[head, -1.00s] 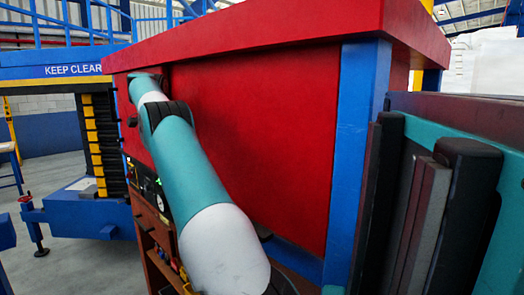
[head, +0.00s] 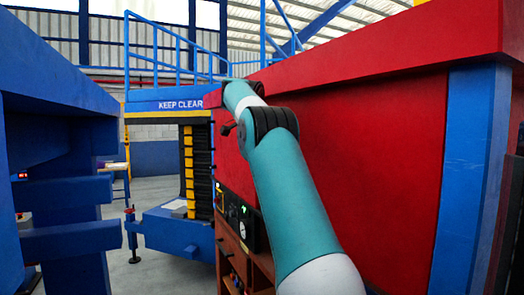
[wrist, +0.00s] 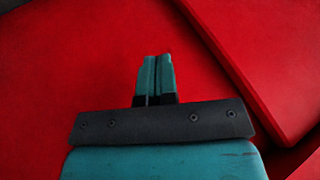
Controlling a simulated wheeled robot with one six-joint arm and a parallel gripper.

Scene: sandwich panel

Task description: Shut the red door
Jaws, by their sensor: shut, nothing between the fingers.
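A red panel fills most of the wrist view (wrist: 60,90), and a second red panel with a straight raised edge (wrist: 265,60) crosses its upper right. I cannot tell which of these is the door. In the head view, a large red cabinet face (head: 370,150) in a blue frame stands at the right. A dark knob-like part (head: 228,128) shows on its left side. My gripper (wrist: 154,60) is shut and empty, pointing over the red surface; whether it touches is unclear. My arm hides part of the cabinet in the head view, and my gripper is not visible there.
A blue frame with horizontal arms (head: 70,180) stands close at the left. A blue platform marked KEEP CLEAR (head: 170,105), with a yellow-and-black column (head: 190,170), stands behind. Grey floor (head: 160,190) shows between. A control panel (head: 240,217) sits below the red face.

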